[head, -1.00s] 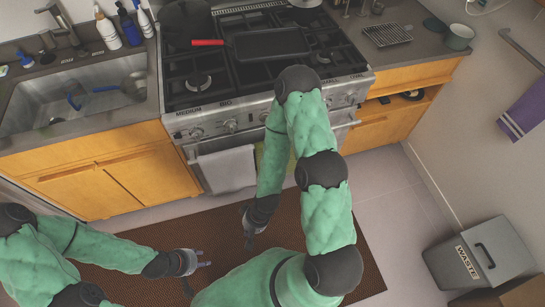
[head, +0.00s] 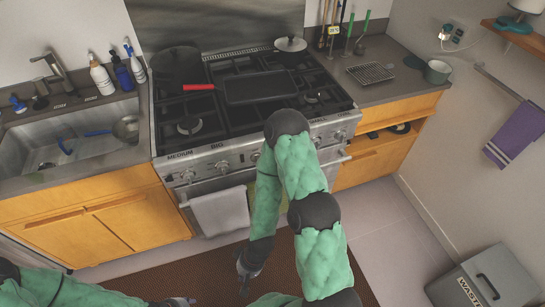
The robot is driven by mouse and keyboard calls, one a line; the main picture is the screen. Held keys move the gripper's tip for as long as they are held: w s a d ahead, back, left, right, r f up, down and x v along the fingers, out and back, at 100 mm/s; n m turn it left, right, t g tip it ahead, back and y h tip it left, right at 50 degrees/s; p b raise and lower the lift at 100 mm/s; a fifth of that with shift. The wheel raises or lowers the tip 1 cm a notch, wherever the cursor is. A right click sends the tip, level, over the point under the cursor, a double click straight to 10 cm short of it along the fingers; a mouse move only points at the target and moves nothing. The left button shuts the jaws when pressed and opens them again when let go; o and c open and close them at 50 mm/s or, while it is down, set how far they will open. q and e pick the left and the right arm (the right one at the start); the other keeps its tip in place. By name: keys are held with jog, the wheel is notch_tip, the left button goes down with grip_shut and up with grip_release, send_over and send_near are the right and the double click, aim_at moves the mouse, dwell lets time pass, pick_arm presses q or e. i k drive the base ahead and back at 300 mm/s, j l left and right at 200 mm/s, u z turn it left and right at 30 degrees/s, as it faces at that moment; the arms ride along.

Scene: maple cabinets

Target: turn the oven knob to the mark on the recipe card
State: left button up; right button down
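The oven (head: 265,163) stands at centre, with a row of silver knobs on its front panel. The left knob (head: 188,175) is under the word MEDIUM and another knob (head: 222,166) is under BIG. More knobs (head: 340,136) show at the right, partly behind my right arm. Their pointer settings are too small to read. I cannot make out a recipe card for sure. My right gripper (head: 243,272) hangs low in front of the oven, apart from the knobs; its finger opening is unclear. My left gripper (head: 182,301) is at the bottom edge, mostly cut off.
A pan with a red handle (head: 199,87), a dark pot (head: 177,66) and a lidded pot (head: 290,48) sit on the stovetop. A towel (head: 220,210) hangs from the oven handle. A waste bin (head: 485,280) stands at right. The floor between is clear.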

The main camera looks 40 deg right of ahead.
aim_at(254, 157)
jog(key=z, duration=5.5)
jog(key=k+j+u, duration=0.15)
jog(key=u, duration=3.7)
jog(key=i+j, duration=0.25)
jog(key=i, duration=0.2)
